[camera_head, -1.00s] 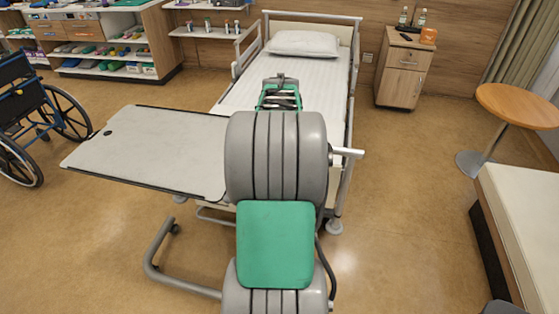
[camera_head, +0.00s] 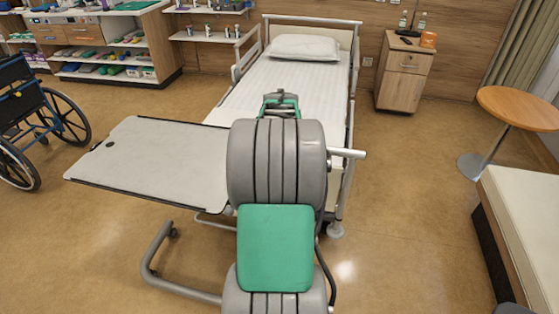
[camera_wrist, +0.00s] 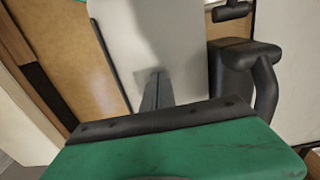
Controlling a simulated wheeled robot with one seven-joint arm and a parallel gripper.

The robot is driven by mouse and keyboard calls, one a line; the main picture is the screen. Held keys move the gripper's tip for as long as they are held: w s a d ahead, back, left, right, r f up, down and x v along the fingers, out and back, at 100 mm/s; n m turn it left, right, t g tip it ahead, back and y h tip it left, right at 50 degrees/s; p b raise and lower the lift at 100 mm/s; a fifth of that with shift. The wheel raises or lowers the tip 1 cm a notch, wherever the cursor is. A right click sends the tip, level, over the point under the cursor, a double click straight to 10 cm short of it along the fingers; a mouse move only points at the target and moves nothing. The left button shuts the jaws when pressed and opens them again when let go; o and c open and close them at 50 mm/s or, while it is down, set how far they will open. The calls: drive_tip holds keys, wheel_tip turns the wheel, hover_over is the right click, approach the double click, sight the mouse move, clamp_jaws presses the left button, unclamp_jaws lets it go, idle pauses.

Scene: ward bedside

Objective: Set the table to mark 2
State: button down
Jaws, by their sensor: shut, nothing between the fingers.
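The overbed table has a flat grey top with a dark edge (camera_head: 150,160), reaching out left of my arm in the head view. Its right part is hidden behind my arm. Its bent grey floor frame (camera_head: 152,262) shows below. No numbered mark is readable in either view. My gripper (camera_head: 281,100) is beyond my arm, over the bed in the picture, and largely hidden. In the wrist view its narrow grey fingers (camera_wrist: 157,77) are together and empty, in front of a pale panel with dark edges. I cannot tell whether they touch it.
The bed (camera_head: 250,92) with a pillow (camera_head: 304,47) stands behind the table. A wheelchair (camera_head: 40,130) is at left, a bedside cabinet (camera_head: 402,80) at back right. A round table (camera_head: 520,105) and a couch (camera_head: 525,220) are at right. Floor between bed and couch is clear.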

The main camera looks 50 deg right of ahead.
wheel_tip(320, 180, down, 7)
drive_tip(key=b, duration=0.3)
drive_tip(key=shift+b, duration=0.3)
idle(0.5)
wheel_tip(320, 180, up, 9)
drive_tip(key=p, duration=0.6)
drive_tip(key=shift+r+p, duration=0.15)
drive_tip(key=shift+p, duration=0.15)
